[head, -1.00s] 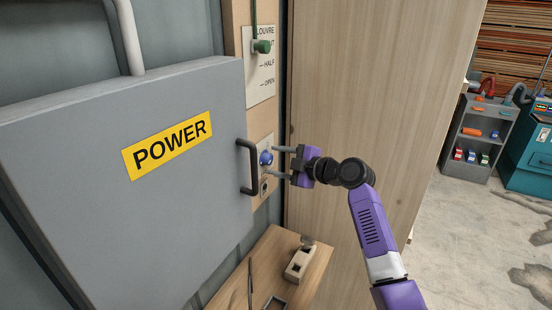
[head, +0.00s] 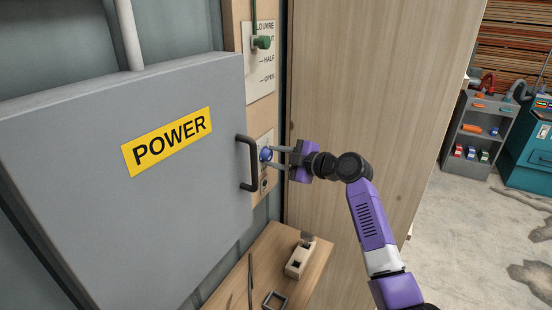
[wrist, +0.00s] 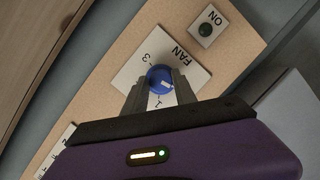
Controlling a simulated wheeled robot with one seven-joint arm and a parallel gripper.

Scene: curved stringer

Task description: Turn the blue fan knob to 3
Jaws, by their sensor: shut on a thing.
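The blue fan knob (wrist: 160,78) sits on a white plate (wrist: 188,50) marked FAN, with a 3 beside the knob on its left in the wrist view. A white mark shows on the knob's face, on the side toward my gripper. My gripper (wrist: 158,90) is shut on the knob, one grey finger on each side. In the head view the knob (head: 266,155) shows between the fingertips of my gripper (head: 271,156), just right of the grey door's handle. Part of the plate's numbering is hidden by the fingers.
A grey POWER door (head: 80,190) with a dark handle (head: 248,163) stands close left of the knob. A green louvre knob (head: 262,42) is above. An ON button (wrist: 206,29) is beside the FAN plate. A wooden bench (head: 280,255) lies below, and a tall wooden panel (head: 370,90) stands right.

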